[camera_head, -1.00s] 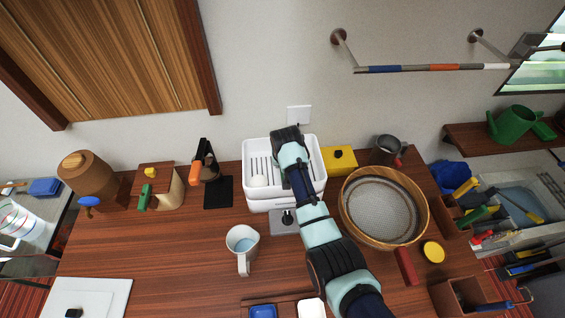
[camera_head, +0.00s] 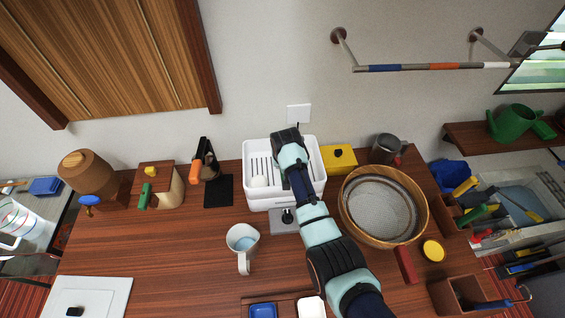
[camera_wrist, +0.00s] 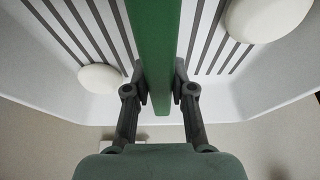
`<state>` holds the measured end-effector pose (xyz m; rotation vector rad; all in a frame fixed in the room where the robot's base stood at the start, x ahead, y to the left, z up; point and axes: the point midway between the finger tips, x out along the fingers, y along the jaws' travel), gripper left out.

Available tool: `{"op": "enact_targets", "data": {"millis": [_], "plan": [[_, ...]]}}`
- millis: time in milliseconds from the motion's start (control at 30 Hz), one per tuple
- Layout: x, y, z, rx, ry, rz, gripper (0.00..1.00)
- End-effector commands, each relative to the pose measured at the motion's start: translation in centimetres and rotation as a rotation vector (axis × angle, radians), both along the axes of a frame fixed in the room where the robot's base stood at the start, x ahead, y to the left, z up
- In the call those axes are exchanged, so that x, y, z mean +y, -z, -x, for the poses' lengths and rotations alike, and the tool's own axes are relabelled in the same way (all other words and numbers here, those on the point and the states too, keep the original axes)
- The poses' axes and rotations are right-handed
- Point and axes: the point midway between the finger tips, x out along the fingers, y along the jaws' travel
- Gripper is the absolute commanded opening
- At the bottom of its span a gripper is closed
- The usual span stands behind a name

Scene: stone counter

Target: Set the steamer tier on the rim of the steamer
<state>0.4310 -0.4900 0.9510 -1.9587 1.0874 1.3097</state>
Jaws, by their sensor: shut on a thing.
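The steamer tier (camera_head: 264,188) is a white, slotted square tray directly above the white steamer (camera_head: 262,204) in the head view. A narrow seam shows between them. I cannot tell whether the tier rests fully on the rim. My gripper (camera_wrist: 160,94) is shut on the tier's green handle bar (camera_wrist: 154,35), which runs between its fingers in the wrist view. White round buns lie on the slotted floor, one at left (camera_wrist: 100,79) and one at right (camera_wrist: 265,14). My arm hides part of the tier and the steamer's right front in the head view.
A yellow box (camera_head: 338,158) stands close to the tier's right. A round wooden sieve (camera_head: 346,222) is further right. A white jug (camera_head: 243,246) stands in front to the left, and a black-and-orange tool on a dark base (camera_head: 218,191) is to the left.

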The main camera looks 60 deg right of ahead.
Motion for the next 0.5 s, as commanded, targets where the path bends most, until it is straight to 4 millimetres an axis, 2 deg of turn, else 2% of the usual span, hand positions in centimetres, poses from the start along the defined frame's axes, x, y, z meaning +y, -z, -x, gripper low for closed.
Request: {"op": "enact_targets", "data": {"millis": [233,267,300,433,500], "plan": [[-0.05,-0.1,-0.04,-0.001,0.0,0.002,0.0],[-0.05,-0.1,-0.04,-0.001,0.0,0.002,0.25],[-0.04,-0.1,-0.04,-0.001,0.0,0.002,0.32],[-0.03,-0.07,-0.03,-0.001,0.0,0.001,0.53],[-0.02,-0.05,-0.03,-0.001,0.0,0.001,0.53]]}}
